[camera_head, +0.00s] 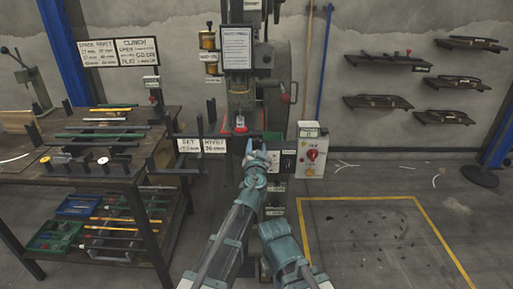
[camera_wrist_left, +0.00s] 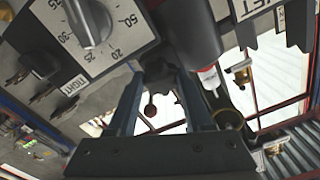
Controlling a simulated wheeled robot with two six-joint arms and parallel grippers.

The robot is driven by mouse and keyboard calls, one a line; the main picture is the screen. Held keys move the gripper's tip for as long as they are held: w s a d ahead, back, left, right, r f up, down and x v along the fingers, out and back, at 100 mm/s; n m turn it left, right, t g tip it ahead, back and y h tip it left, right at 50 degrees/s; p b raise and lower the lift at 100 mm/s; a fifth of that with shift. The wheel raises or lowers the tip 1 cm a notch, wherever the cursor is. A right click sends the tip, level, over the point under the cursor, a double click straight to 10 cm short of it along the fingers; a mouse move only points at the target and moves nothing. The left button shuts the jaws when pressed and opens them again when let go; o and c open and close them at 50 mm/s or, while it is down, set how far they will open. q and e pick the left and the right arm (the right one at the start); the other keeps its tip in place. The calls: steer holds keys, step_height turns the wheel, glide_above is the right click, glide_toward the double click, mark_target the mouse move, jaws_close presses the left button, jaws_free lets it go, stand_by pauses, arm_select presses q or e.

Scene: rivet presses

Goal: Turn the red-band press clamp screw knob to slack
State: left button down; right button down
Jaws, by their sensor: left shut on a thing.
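The press (camera_head: 240,95) stands in the middle of the head view, with a red band (camera_head: 226,128) around its work area. My left gripper (camera_head: 252,152) reaches up to the front of the press, just below that band. In the left wrist view, its fingers (camera_wrist_left: 160,78) close on a dark lobed knob (camera_wrist_left: 158,70), which looks like the clamp screw knob. The fingers cover part of the knob, and its turn position cannot be read. In the head view the knob is hidden by the gripper. My right gripper is not in view.
A grey pointer knob on a numbered dial (camera_wrist_left: 108,50) and a "TIGHT" label (camera_wrist_left: 75,86) sit close by. A control box with a red knob (camera_head: 312,155) stands right of the press. A loaded workbench (camera_head: 100,170) is at left.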

arm_select(q)
steer(key=shift+s, duration=0.1)
stand_by(0.3)
steer(key=shift+c, duration=1.5)
jaws_free()
